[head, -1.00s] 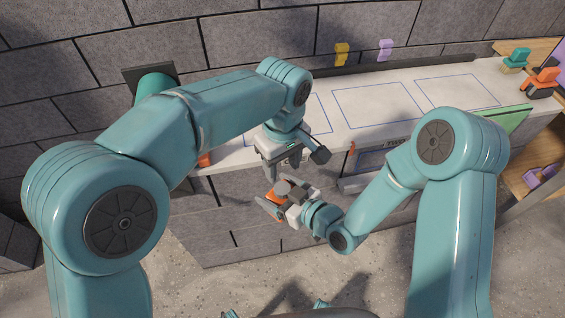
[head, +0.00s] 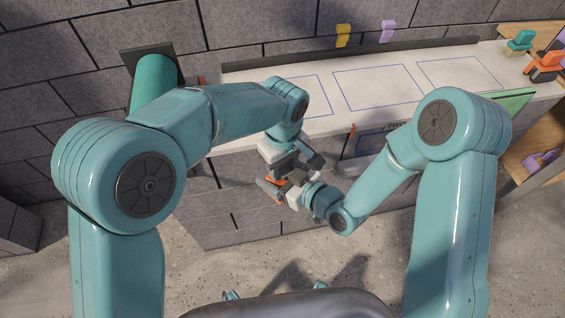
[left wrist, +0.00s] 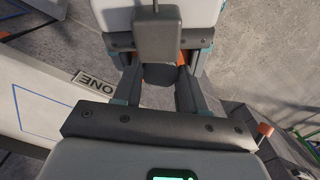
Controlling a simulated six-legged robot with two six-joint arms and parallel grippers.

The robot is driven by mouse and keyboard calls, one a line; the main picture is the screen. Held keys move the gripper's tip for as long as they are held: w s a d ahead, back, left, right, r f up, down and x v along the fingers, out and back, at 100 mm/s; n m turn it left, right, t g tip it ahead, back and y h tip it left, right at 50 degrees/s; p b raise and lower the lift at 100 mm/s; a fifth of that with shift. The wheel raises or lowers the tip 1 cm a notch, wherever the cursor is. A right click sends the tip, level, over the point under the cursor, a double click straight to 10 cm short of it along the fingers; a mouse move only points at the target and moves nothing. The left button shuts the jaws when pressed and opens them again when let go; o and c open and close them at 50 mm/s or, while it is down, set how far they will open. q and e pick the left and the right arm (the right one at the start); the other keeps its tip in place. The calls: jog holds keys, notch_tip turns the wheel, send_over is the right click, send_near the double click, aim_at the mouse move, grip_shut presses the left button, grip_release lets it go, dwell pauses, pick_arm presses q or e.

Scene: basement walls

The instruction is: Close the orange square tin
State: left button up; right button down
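The orange square tin (head: 272,187) shows only as small orange patches in the head view, low in front of the counter. Orange patches also show behind the fingers in the left wrist view (left wrist: 125,58). My right gripper (head: 281,190) holds the tin off the floor and hides most of it. My left gripper (head: 284,172) is right above it, pointing down.
The white counter (head: 235,132) with blue outlined squares is behind my grippers. Its stone front is close to them. A green dark-wheeled toy (head: 520,42) and an orange one (head: 546,66) stand at the far right. Bare floor lies in front.

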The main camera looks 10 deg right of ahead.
pick_arm(q)
jog(key=o, duration=1)
jog(key=shift+c, duration=0.2)
jog(key=shift+r, duration=2.25)
jog(key=shift+c, duration=0.3)
jog(key=shift+r, duration=0.3)
jog(key=shift+c, duration=1.1)
notch_tip(320, 180, up, 3)
jog(key=shift+f, duration=0.1)
